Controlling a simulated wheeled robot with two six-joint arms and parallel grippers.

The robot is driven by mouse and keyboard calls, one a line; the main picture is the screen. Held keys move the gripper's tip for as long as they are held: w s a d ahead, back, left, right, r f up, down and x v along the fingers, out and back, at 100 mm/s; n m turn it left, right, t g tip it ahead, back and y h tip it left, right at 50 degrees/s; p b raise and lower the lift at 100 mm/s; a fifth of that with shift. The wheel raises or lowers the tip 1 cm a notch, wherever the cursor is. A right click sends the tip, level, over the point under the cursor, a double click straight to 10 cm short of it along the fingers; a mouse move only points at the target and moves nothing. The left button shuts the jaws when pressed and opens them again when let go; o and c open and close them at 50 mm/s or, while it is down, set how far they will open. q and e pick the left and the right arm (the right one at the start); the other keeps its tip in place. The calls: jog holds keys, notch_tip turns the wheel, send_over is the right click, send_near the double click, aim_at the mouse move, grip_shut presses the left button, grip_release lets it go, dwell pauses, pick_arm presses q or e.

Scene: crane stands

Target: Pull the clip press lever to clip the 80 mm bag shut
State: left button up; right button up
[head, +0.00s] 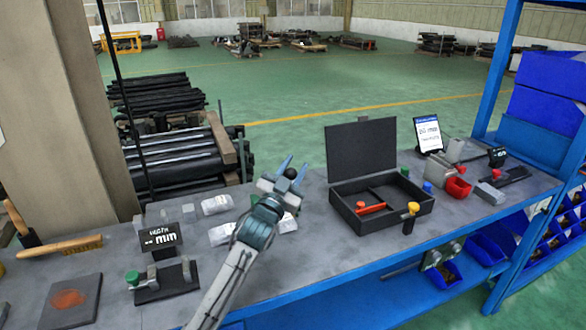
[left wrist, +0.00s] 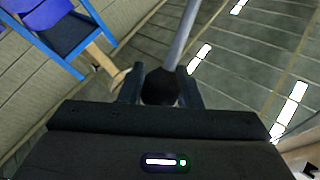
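My left gripper (head: 292,168) is above the bench, beyond the white packs, its blue fingers apart and tilted upward. A dark round knob (head: 291,173) sits between them; it also shows between both fingers in the left wrist view (left wrist: 160,88). I cannot tell whether the fingers press on it. The clip press body and lever arm cannot be made out behind my arm. White packs that look like bags lie on the bench: one at the back (head: 217,204), one in front (head: 222,234), one right of my arm (head: 287,223). None shows a readable size. My right gripper is not in view.
On the bench (head: 330,245) are a "mm" width sign (head: 160,238), a low black stand with a green knob (head: 165,283), and a mallet (head: 58,247). An open black case (head: 362,148) stands right of my gripper. A blue rack (head: 497,75) rises at the right.

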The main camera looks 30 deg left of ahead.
pick_arm(q)
jog(key=o, duration=0.3)
jog(key=shift+o, duration=0.3)
jog(key=shift+d+r, duration=0.1)
jog(key=shift+d, duration=0.1)
jog(key=shift+s+a, duration=0.1)
jog(key=b+v, duration=0.5)
jog(key=v, duration=0.5)
jog(key=shift+s, duration=0.3)
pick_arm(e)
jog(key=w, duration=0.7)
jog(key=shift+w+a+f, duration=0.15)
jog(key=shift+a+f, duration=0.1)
pick_arm(q)
jog(key=shift+f, duration=0.25)
